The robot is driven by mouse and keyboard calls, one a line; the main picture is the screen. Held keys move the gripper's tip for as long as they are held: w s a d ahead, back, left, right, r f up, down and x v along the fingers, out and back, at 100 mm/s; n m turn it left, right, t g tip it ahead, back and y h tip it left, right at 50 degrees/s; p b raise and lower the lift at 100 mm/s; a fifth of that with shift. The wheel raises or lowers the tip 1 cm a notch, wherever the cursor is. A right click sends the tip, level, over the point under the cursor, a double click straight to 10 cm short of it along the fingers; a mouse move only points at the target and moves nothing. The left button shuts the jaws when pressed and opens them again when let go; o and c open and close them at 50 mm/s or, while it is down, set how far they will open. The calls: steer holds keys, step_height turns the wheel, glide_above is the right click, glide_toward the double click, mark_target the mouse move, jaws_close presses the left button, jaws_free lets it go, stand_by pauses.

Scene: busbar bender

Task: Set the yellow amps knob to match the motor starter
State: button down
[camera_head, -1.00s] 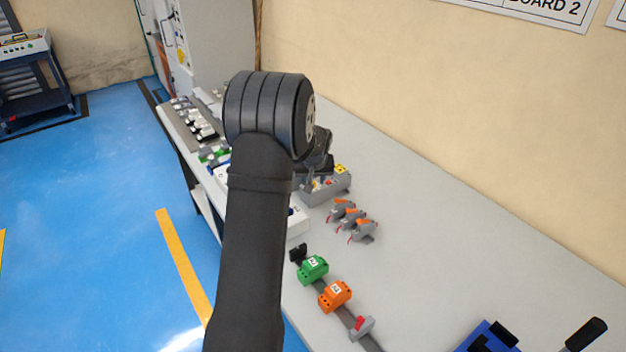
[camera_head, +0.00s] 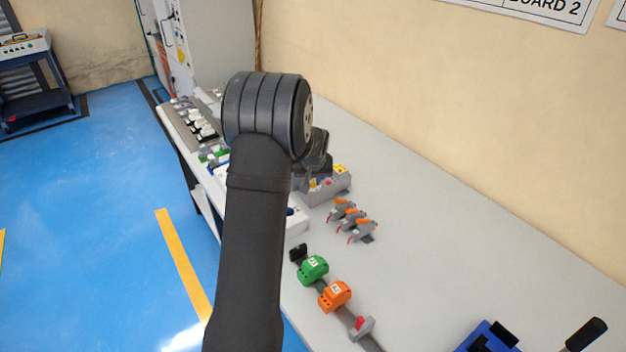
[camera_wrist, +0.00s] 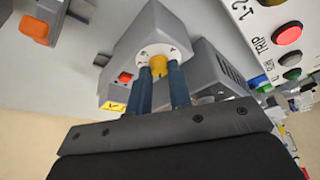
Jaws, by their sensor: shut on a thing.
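The yellow amps knob (camera_wrist: 158,64) shows in the wrist view at the middle of a round white dial on a grey housing (camera_wrist: 150,28). The dial's marks are too small to read. My gripper (camera_wrist: 160,72) has its two blue fingers shut on the knob from either side. A red button (camera_wrist: 125,77) and a yellow label (camera_wrist: 112,106) sit beside the dial. In the head view, the grey unit (camera_head: 340,187) with its red button and yellow label shows just right of my arm. My arm partly hides the unit, and the fingers on the knob cannot be made out there.
Orange-handled grey clamps (camera_head: 352,221) lie close to the unit. A green block (camera_head: 313,269) and an orange block (camera_head: 335,295) sit on a rail nearer the front. In the wrist view, a panel with a red TRIP button (camera_wrist: 288,33) stands to the right. The bench (camera_head: 440,240) is clear toward the wall.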

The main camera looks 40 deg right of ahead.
steer(key=m, duration=0.2)
steer(key=m+g+h, duration=0.1)
steer(key=shift+w+a+m, duration=0.15)
steer(key=shift+m, duration=0.25)
steer(key=m+g, duration=0.1)
steer(key=m, duration=0.3)
steer(key=shift+w+m+g+h, duration=0.15)
steer(key=shift+m+g+h, duration=0.15)
steer(key=shift+g, duration=0.1)
steer(key=m+g, duration=0.1)
steer(key=m, duration=0.3)
steer(key=shift+w+m+g, duration=0.15)
steer(key=shift+m+g, duration=0.15)
steer(key=shift+g, duration=0.1)
steer(key=shift+w+m+g, duration=0.1)
steer(key=shift+m+g, duration=0.5)
steer(key=shift+m, duration=1.3)
steer(key=c, duration=1.3)
jaws_free()
